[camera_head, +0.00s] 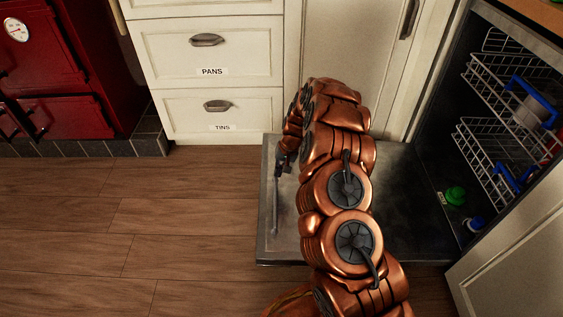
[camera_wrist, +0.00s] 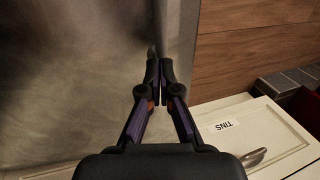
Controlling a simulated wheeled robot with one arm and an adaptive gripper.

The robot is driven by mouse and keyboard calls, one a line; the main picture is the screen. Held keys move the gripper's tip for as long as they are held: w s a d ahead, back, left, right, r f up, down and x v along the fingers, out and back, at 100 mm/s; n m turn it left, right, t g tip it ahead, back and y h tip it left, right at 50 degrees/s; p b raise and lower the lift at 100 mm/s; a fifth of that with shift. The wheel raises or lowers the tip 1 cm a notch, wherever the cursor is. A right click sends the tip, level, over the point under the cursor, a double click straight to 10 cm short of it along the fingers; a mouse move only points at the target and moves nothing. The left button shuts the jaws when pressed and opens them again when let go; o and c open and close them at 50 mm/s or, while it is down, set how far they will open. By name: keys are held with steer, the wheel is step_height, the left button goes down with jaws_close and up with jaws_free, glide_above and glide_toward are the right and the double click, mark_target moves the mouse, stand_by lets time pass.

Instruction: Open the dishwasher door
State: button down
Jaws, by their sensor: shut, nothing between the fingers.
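The dishwasher door (camera_head: 400,215) is a dark metal panel folded down flat, low over the floor, with the dishwasher interior (camera_head: 435,150) open at the right. A thin grey bar (camera_head: 275,206) runs along the door's left end. In the wrist view, the door (camera_wrist: 75,70) fills the left side, with its edge and the bar near my fingertips. My gripper (camera_wrist: 160,68) is shut and empty, close to that edge; I cannot tell whether it touches. In the head view, my copper arm hides the middle of the door and most of my gripper (camera_head: 282,168).
White wire racks (camera_head: 510,130) with blue items stand inside the dishwasher, above a green item (camera_head: 455,195). Cream drawers (camera_head: 208,60) labelled PANS and TINS stand behind the door. A red stove (camera_head: 45,70) is at the far left. Wooden floor (camera_head: 120,230) is clear at left.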

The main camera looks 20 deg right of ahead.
steer(key=shift+x, duration=1.3)
steer(key=shift+s, duration=0.1)
steer(key=shift+r, duration=0.1)
steer(key=w+a+p+v, duration=0.1)
steer(key=p+v, duration=0.4)
steer(key=v, duration=0.8)
steer(key=shift+s+d+r+p, duration=0.15)
steer(key=shift+s+r+p, duration=0.25)
steer(key=shift+r, duration=0.15)
